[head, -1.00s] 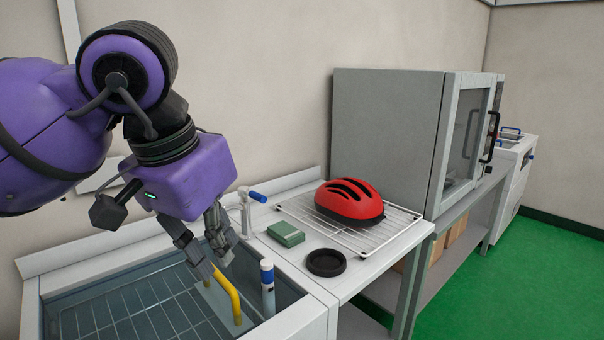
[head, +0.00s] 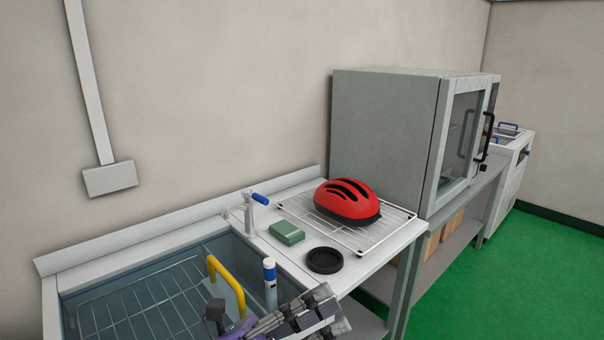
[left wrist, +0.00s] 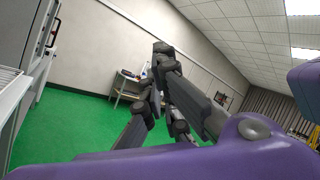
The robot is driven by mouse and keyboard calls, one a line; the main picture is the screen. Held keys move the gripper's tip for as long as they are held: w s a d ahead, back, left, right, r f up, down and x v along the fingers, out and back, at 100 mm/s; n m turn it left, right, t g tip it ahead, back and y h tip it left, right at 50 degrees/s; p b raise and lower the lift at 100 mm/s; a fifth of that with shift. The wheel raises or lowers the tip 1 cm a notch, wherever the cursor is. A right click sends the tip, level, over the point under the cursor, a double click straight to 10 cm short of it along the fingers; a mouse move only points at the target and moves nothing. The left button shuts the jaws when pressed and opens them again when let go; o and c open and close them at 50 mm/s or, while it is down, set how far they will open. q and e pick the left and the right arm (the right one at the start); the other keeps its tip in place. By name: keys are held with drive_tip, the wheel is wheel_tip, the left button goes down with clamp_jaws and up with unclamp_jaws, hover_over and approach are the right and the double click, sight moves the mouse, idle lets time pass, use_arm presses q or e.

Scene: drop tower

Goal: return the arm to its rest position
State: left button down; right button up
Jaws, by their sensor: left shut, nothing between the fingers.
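My left gripper (head: 332,312) is at the bottom edge of the head view, in front of the sink's right front corner, with its fingers pointing right. It is shut and empty. Only its fingers and a little of its purple body show there; the rest of the arm is out of view. In the left wrist view its dark fingers (left wrist: 163,75) stand up against the room, with no object held. My right gripper is in neither view.
A sink basin (head: 75,300) holds a wire rack and a yellow handle (head: 228,285). On the counter beside it are a green block (head: 287,233), a black round dish (head: 324,261) and a red helmet (head: 347,199) on a wire rack. A grey cabinet (head: 385,140) stands behind.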

use_arm(q)
drive_tip(key=s+a+f+n+t+y+p, duration=0.1)
drive_tip(key=a+f+n+t+y, duration=0.2)
drive_tip(key=a+f+n+y, duration=0.45)
drive_tip(key=a+f+n+t+y+p, duration=0.1)
drive_tip(key=a+f+n+t+y, duration=0.3)
drive_tip(key=f+n, duration=0.65)
drive_tip(key=s+a+f+n+t+y, duration=0.1)
drive_tip(key=a+f+n+t+y, duration=0.35)
drive_tip(key=n, duration=0.85)
drive_tip(key=s+a+f+n+g+y+p, duration=0.1)
drive_tip(key=s+a+f+n+g+y, duration=0.1)
drive_tip(key=s+f+n, duration=0.4)
drive_tip(key=s+a+f+n+g+y, duration=0.3)
drive_tip(key=s+f+n+g, duration=0.3)
drive_tip(key=s+f, duration=0.7)
drive_tip(key=shift+s+a+g+y+p, duration=0.3)
drive_tip(key=shift+s+a+g+p, duration=0.15)
drive_tip(key=shift+s+a, duration=0.45)
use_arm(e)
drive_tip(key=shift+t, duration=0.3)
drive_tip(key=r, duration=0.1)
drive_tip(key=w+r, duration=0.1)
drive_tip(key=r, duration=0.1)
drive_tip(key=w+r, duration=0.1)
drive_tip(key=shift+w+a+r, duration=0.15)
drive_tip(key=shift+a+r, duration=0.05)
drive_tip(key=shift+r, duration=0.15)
use_arm(q)
drive_tip(key=shift+s+d, duration=0.1)
